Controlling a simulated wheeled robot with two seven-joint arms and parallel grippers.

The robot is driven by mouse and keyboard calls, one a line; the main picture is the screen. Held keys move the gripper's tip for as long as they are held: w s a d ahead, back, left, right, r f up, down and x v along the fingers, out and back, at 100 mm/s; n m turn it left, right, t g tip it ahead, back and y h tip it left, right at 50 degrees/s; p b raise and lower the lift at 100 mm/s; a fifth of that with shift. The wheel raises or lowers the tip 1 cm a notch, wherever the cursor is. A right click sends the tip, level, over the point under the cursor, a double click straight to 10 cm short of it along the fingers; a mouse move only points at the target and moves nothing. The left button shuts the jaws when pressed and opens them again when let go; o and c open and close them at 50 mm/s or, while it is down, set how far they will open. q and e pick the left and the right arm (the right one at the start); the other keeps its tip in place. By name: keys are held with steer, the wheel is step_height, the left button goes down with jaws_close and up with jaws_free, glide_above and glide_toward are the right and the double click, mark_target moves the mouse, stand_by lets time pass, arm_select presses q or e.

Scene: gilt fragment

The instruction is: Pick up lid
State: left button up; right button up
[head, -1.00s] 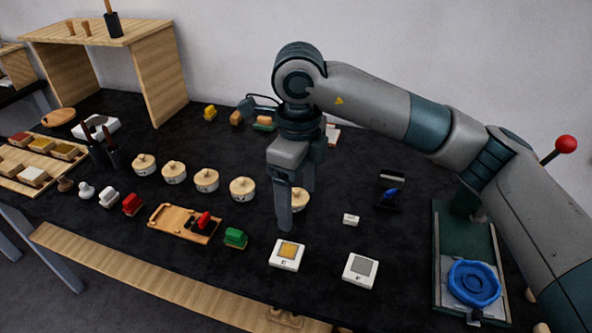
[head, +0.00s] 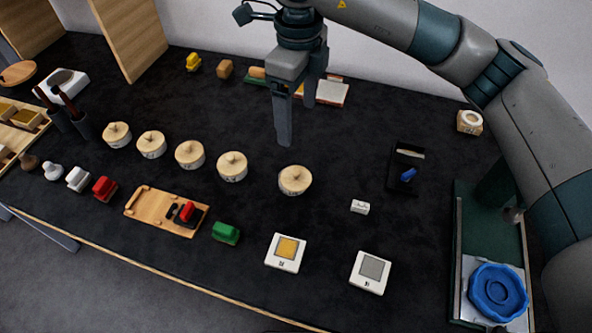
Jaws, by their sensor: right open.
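Several round pale wooden lids or lidded pots with small knobs stand in a row across the dark table. From left to right I see the first lid (head: 117,134), the second lid (head: 151,144), the third lid (head: 189,154), the fourth lid (head: 232,166) and the rightmost lid (head: 295,180). Which one is meant I cannot tell. My right gripper (head: 297,120) points down, open and empty, above and behind the rightmost lid, apart from it. My left gripper is not in view.
A wooden board (head: 150,207) with a red-handled stamp lies front left, beside a green block (head: 225,232). Two white square pads, one yellow (head: 286,252) and one grey (head: 371,272), lie in front. A green press (head: 462,260) with a blue ring stands right.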

steer(key=p, duration=0.2)
glide_above(296, 176)
steer(key=w, duration=0.2)
steer(key=shift+f, duration=2.3)
steer(key=f+p, duration=0.1)
steer(key=f, duration=0.2)
steer(key=f+p, duration=0.1)
steer(key=f, duration=0.2)
steer(key=shift+s+d+f+p, duration=0.15)
steer(key=shift+s+f+p, duration=0.05)
steer(key=shift+f+p, duration=0.2)
steer(key=shift+f, duration=0.4)
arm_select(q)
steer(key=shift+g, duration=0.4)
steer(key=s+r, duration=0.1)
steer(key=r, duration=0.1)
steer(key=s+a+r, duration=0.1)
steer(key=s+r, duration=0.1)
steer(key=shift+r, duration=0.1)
